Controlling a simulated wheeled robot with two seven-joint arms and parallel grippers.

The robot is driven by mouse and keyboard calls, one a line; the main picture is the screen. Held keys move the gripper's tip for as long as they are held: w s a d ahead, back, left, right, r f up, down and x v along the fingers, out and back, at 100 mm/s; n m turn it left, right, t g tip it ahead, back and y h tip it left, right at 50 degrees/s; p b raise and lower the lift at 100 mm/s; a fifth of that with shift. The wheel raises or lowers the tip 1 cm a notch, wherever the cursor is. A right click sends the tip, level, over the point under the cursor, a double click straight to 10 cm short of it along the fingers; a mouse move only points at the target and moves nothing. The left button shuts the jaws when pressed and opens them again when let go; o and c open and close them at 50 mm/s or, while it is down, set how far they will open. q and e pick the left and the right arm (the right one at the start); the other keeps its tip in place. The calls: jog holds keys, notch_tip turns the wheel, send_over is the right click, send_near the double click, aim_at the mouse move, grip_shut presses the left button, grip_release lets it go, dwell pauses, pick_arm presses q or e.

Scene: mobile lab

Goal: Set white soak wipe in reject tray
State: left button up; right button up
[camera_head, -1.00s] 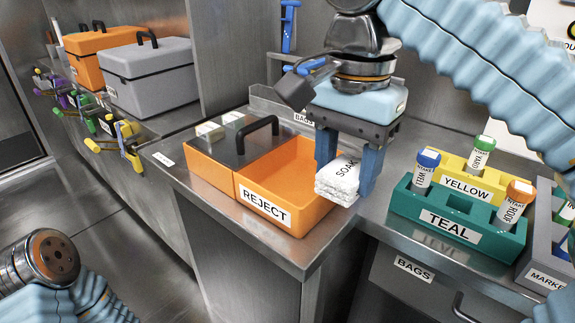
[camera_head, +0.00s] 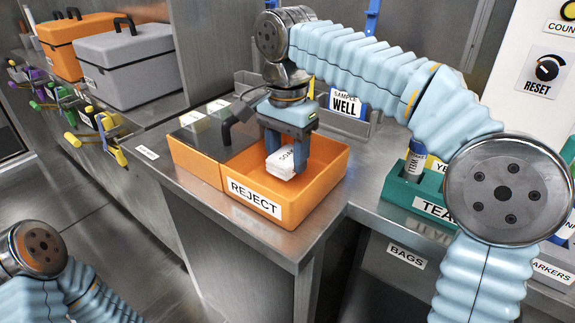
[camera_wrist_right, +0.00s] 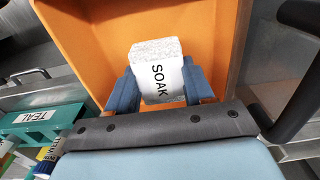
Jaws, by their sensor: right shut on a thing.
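The white soak wipe (camera_head: 283,164) is a small folded stack lettered SOAK. My right gripper (camera_head: 287,158) is shut on it, with the wipe between the two blue fingers. In the right wrist view the wipe (camera_wrist_right: 158,72) shows between the fingers (camera_wrist_right: 160,88), with orange tray floor and walls around it. The orange reject tray (camera_head: 322,181) has a REJECT label on its front, and the wipe is inside its open right part. I cannot tell whether the wipe touches the tray floor. My left arm shows at the lower left, but its gripper is out of view.
A dark lid with a black handle (camera_head: 228,126) covers the tray's left part. The teal rack (camera_head: 399,190) with tubes stands to the right, partly behind my right arm. A SAMPLE WELL sign (camera_head: 345,104) stands behind. Grey (camera_head: 130,70) and orange cases sit at the back left.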

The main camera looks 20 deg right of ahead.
aim_at(288, 156)
jog(key=shift+f, duration=1.45)
jog(key=o, duration=1)
jog(key=shift+f, duration=0.1)
notch_tip(288, 156, up, 8)
jog(key=shift+f+p, duration=0.1)
jog(key=shift+p, duration=0.8)
jog(key=shift+r, duration=2.25)
